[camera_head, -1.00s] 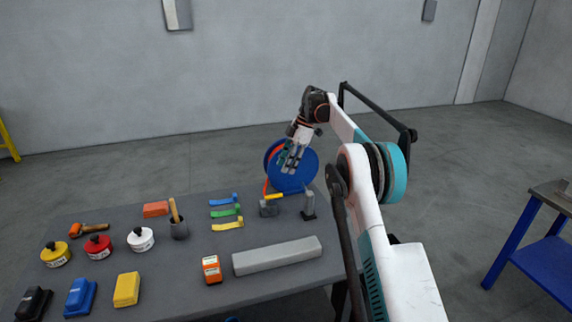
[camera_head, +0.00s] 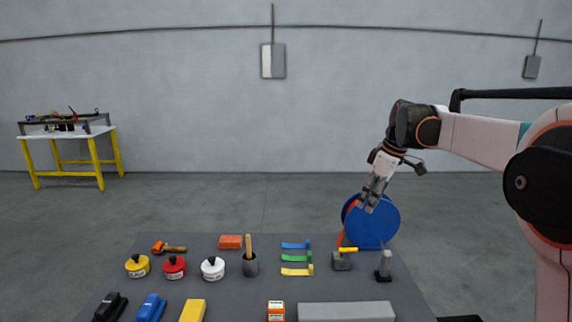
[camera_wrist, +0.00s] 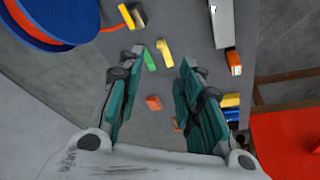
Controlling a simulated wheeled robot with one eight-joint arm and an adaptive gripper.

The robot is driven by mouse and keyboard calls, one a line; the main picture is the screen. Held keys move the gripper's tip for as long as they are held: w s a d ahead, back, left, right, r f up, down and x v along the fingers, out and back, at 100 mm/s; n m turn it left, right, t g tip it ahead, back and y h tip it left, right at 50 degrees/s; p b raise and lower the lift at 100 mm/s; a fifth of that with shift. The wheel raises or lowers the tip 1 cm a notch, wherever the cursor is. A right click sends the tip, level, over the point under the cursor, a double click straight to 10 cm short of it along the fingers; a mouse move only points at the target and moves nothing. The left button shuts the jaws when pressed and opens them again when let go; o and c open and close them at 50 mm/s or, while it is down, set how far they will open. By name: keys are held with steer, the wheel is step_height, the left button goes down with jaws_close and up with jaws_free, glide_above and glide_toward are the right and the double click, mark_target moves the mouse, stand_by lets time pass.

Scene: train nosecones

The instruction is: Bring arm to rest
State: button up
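My gripper (camera_head: 370,194) hangs in the air over the far right part of the grey table (camera_head: 215,290), in front of the blue reel (camera_head: 378,222) in the head view. In the wrist view, my gripper (camera_wrist: 155,85) shows its two teal-padded fingers wide apart, with nothing held between them. The tabletop lies well below the fingers. My arm reaches in from the right side of the head view, bent at the elbow.
On the table are yellow, red and white round containers (camera_head: 212,268), a cup with a wooden handle (camera_head: 250,264), coloured strips (camera_head: 297,258), a grey bar (camera_head: 346,311) and several blocks. A yellow-legged workbench (camera_head: 70,140) stands far left. Floor between is clear.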

steer(key=s+a+r+m+t, duration=0.1)
steer(key=s+a+r+m, duration=0.15)
steer(key=s, duration=0.85)
steer(key=s+f+m+t, duration=0.1)
steer(key=s+f+m, duration=0.2)
steer(key=s, duration=0.5)
steer(key=s+f+m+t+h+b, duration=0.1)
steer(key=s+f+m, duration=0.1)
steer(key=s+f, duration=0.3)
steer(key=s+f+m+t+h, duration=0.1)
steer(key=s+f+m, duration=0.2)
steer(key=s, duration=1)
steer(key=shift+a+f+m+t, duration=0.35)
steer(key=shift+a+f+t, duration=0.1)
steer(key=shift+f, duration=0.3)
